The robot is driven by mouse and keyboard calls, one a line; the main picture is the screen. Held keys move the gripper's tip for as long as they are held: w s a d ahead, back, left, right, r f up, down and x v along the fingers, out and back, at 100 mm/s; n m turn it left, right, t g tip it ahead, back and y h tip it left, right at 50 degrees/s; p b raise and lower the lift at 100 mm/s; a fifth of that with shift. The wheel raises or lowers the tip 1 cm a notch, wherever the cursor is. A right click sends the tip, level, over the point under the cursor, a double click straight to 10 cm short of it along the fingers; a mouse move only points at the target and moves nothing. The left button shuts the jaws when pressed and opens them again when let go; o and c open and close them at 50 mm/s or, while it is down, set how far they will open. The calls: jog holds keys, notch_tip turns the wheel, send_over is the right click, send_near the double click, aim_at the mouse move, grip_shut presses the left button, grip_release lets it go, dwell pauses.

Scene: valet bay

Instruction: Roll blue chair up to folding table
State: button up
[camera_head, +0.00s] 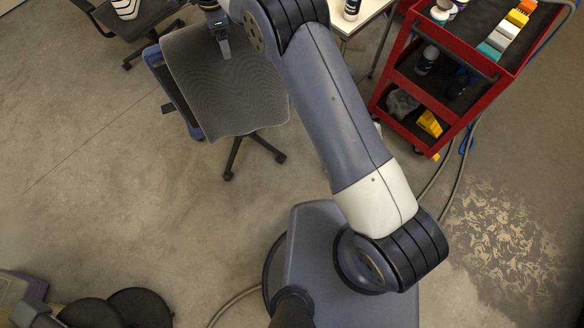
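The blue chair (232,88) is at the upper left of centre in the head view. It shows a grey rippled panel with a blue part (174,95) along its left side, and casters below. The folding table (372,8) shows only as a pale corner and legs at the top edge, to the right of the chair. A gap shows between them, partly covered by my arm. My gripper (224,52) is over the chair's upper part, pointing down. Whether it touches or grips the chair, I cannot tell; its fingers are too small to read.
A dark bottle (351,9) stands on the table. A red tool cart (449,131) with several items is at the right. Another dark chair (110,22) holding a striped item (125,8) is at upper left. Dark round objects (140,308) lie at lower left. A hose (462,165) runs beside the cart. Left floor is clear.

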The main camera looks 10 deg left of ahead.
notch_tip(320, 180, up, 2)
jog(key=shift+s+r+p, duration=0.1)
jog(key=shift+r+p, duration=0.05)
jog(key=shift+p, duration=0.7)
jog(key=shift+r, duration=3.7)
notch_tip(320, 180, down, 10)
jog(key=b, duration=0.1)
jog(key=shift+b, duration=0.35)
